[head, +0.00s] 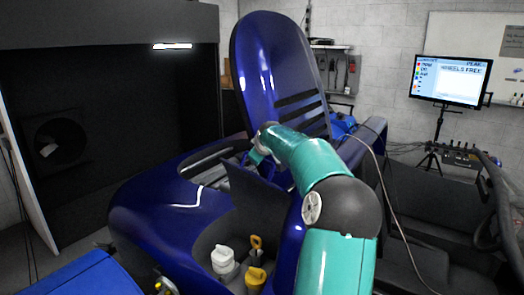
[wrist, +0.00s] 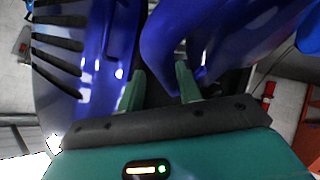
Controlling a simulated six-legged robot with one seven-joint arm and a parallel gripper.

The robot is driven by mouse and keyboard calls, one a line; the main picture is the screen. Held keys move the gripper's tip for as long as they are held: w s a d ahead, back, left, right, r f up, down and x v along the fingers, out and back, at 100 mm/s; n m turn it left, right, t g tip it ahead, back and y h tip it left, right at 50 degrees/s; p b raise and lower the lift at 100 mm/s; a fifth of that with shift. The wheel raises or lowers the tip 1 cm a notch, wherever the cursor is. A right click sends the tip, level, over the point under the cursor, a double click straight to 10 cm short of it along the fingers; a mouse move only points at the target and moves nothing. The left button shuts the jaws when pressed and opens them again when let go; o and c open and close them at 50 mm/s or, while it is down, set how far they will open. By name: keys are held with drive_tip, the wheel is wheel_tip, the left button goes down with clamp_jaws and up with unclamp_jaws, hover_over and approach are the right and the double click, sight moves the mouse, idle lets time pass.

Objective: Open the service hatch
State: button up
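A large glossy blue panel with dark louvre slots, which I take for the service hatch (head: 262,62), stands raised and nearly upright above the blue car body (head: 150,205). The louvred panel also fills the left of the wrist view (wrist: 110,45). My gripper (wrist: 160,85) has its two green fingers apart, with a dark gap between them. Curved blue bodywork (wrist: 160,40) lies just beyond the fingertips; I cannot tell whether they touch it. In the head view my arm's end is near the panel's lower left edge, and the fingertips are not clear.
An open bay in the car body holds a white-capped container (head: 222,260) and yellow-topped items (head: 256,278). A monitor (head: 450,82) stands at the right on a tripod. A cable (head: 385,185) hangs beside my arm. A dark booth (head: 110,100) fills the left.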

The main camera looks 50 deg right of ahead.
drive_tip(key=v, duration=1.2)
drive_tip(key=shift+a, duration=0.15)
drive_tip(key=shift+r, duration=0.1)
